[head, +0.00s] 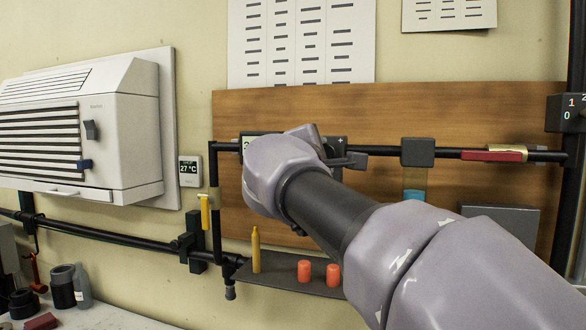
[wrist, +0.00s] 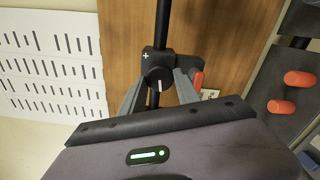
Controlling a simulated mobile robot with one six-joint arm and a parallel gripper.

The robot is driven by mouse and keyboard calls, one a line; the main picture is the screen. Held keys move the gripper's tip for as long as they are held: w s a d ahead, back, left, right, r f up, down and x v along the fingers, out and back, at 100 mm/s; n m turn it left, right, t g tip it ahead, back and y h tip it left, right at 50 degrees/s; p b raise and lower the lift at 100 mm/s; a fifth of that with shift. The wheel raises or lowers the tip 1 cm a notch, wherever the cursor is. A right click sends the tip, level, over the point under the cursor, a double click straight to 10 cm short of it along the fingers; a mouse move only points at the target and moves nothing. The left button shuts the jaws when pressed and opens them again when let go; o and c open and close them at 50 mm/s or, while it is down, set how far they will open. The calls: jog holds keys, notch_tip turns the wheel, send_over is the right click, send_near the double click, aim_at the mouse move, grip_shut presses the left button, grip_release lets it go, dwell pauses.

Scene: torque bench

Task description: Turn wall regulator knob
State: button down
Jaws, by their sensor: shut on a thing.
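The wall regulator is a dark block with a plus sign (wrist: 147,56) on the black pipe. Its round black knob (wrist: 158,80) with a white pointer line shows in the wrist view. My gripper (wrist: 159,88) is shut on the knob, with one grey finger on each side. In the head view my arm covers the knob and most of the regulator. Only parts of the regulator body (head: 342,141), with its plus sign, show beside my wrist.
A red-handled valve (head: 494,156) sits on the pipe at right. A shelf (head: 285,279) below holds a yellow bottle (head: 256,250) and two orange cylinders (head: 304,271). A white wall unit (head: 140,145) and a 27 °C display (head: 190,170) are at left.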

jog(key=shift+m+b, duration=0.6)
jog(key=shift+m, duration=0.2)
jog(key=c, duration=0.9)
grip_release()
